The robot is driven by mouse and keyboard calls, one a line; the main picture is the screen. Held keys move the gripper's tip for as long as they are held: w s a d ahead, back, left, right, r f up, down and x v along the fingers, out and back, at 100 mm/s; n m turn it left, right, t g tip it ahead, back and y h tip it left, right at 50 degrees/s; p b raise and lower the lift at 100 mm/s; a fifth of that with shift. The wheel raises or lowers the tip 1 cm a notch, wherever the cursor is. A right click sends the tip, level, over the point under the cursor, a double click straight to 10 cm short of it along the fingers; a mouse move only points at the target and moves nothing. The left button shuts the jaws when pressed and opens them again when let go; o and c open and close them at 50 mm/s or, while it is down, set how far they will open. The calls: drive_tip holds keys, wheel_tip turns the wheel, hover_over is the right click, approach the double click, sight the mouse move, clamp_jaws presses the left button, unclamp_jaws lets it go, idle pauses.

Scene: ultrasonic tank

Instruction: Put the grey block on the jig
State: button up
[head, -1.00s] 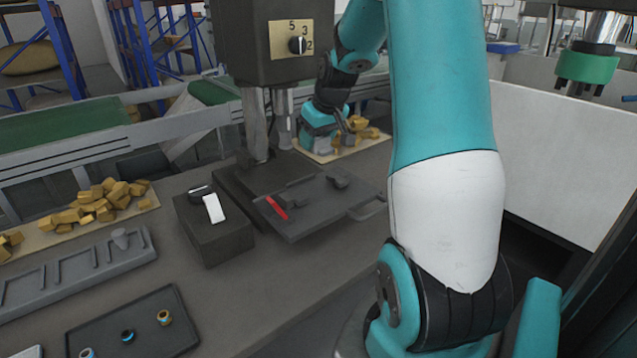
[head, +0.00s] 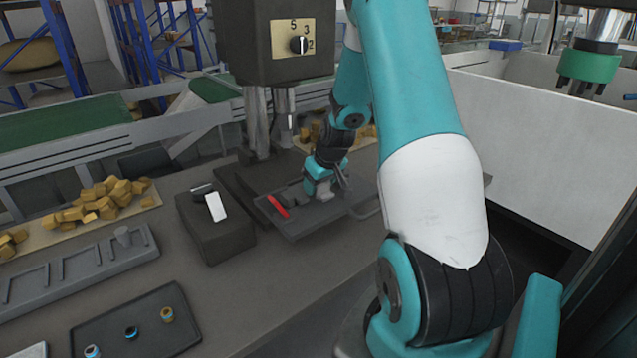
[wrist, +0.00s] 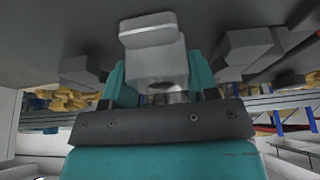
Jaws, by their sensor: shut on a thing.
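My gripper (head: 322,188) is shut on the grey block (head: 326,197), just above the dark jig plate (head: 300,229) under the machine column. In the wrist view the pale grey block (wrist: 157,66) sits between my teal fingers (wrist: 160,85). The jig plate carries low dark fixtures and a red bar (head: 278,205) at its left. In the wrist view, grey fixtures (wrist: 250,50) stand to either side of the block. I cannot tell whether the block touches the plate, and my arm hides the plate's far right part.
Yellow blocks (head: 100,203) lie at the left and behind my gripper. A tray of rings (head: 135,331) is at front left.

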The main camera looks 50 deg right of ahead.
drive_tip(key=shift+f, duration=0.1)
drive_tip(key=o, duration=0.8)
